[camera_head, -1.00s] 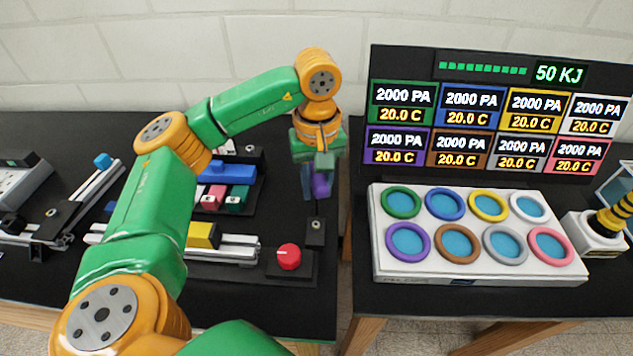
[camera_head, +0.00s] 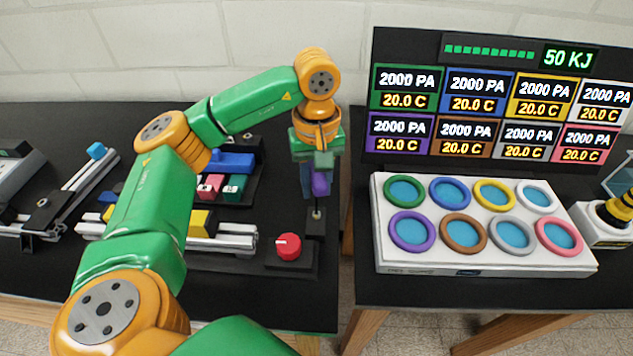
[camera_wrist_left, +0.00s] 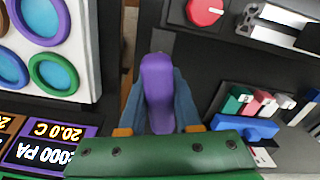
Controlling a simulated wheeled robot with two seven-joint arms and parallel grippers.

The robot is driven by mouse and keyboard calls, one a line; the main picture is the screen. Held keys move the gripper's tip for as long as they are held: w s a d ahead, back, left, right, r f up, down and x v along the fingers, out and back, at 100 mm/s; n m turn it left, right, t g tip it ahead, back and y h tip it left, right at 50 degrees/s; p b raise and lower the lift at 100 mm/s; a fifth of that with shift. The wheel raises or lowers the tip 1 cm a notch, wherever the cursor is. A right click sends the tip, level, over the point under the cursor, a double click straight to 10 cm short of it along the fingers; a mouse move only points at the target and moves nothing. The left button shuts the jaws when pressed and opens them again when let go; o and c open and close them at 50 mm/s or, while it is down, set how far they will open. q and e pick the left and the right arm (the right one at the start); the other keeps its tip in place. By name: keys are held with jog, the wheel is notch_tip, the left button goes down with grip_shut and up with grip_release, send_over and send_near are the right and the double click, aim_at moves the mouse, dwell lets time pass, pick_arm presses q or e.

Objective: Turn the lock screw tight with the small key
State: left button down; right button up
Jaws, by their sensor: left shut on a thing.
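My left gripper (camera_head: 314,182) points down near the right edge of the left table and is shut on a purple piece (camera_head: 320,184), seemingly the small key's handle. The same piece fills the space between the blue-grey fingers in the left wrist view (camera_wrist_left: 157,85). Just below it in the head view is a small black block (camera_head: 316,224) with a small light spot on top (camera_head: 316,213), possibly the lock screw. The key's tip is hidden, so I cannot tell whether it touches the screw. My right gripper is not in view.
A red knob (camera_head: 288,246) on a black base and aluminium rails (camera_head: 222,233) lie left of the block. Coloured small blocks and a blue piece (camera_head: 234,162) stand behind. A white tray with coloured rings (camera_head: 440,268) is on the right table, across a gap.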

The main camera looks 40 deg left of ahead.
pick_arm(q)
jog(key=shift+f+b, duration=0.45)
jog(key=shift+f, duration=0.05)
dwell(0.3)
jog(key=shift+m, duration=0.7)
jog(key=shift+m, duration=0.8)
jog(key=shift+m, duration=0.8)
